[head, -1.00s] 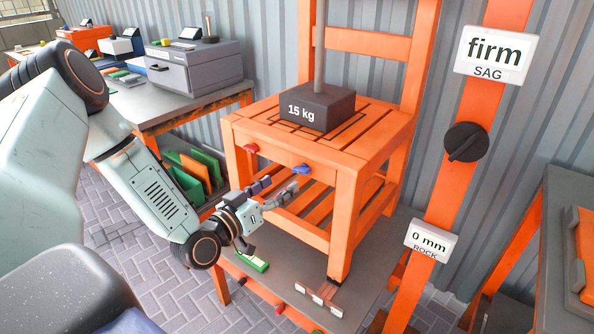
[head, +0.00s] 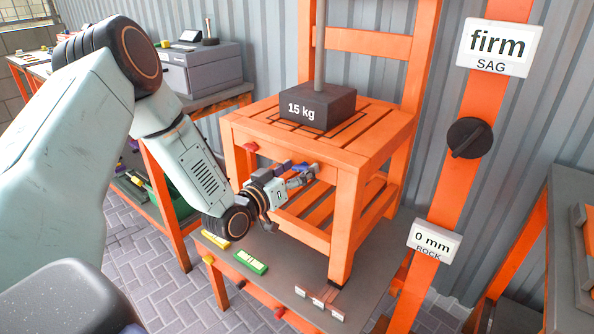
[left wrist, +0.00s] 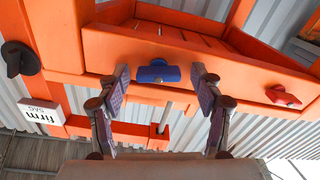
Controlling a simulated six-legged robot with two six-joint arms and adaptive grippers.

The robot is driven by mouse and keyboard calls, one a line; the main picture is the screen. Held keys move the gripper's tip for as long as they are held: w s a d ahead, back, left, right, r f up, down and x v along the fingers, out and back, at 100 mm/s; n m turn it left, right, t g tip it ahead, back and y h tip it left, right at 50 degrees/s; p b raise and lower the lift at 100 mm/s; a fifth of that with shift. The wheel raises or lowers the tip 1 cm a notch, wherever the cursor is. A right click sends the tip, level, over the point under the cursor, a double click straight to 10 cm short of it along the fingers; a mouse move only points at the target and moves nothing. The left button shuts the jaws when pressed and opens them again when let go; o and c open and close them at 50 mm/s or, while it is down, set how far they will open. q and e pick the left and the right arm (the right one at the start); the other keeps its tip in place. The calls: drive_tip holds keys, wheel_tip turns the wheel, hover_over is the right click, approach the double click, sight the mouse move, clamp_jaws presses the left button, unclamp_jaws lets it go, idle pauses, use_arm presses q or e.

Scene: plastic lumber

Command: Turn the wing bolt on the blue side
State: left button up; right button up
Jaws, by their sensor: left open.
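An orange slatted chair stands on a grey bench top. The blue wing bolt (left wrist: 158,72) sits on the chair's seat rail; in the head view it is largely hidden by my gripper. The red wing bolt (head: 251,147) is on the same rail farther left, and at the right in the left wrist view (left wrist: 283,96). My left gripper (head: 300,174) is at the rail in front of the blue bolt. Its two fingers are open, one on each side of the bolt, with visible gaps in the left wrist view. My right gripper is not in view.
A black 15 kg block (head: 318,106) rests on the seat with a rod above it. An orange post carries a firm sign (head: 498,48), a black knob (head: 469,138) and a 0 mm sign (head: 434,240). Green (head: 250,262) and yellow (head: 216,239) pieces lie on the bench.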

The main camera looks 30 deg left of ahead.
use_arm(q)
drive_tip(key=shift+s+d+r, duration=0.1)
drive_tip(key=shift+s+r, duration=0.05)
drive_tip(key=shift+s, duration=0.05)
drive_tip(key=c, duration=0.4)
drive_tip(key=shift+w, duration=0.1)
drive_tip(key=shift+c, duration=1.4)
drive_tip(key=c, duration=0.4)
drive_tip(key=shift+m+p, duration=0.5)
drive_tip(key=shift+m, duration=0.1)
drive_tip(key=shift+c, duration=0.3)
drive_tip(key=shift+m+p, duration=0.45)
drive_tip(key=shift+m, duration=0.25)
drive_tip(key=o, duration=1.1)
drive_tip(key=shift+o, duration=0.2)
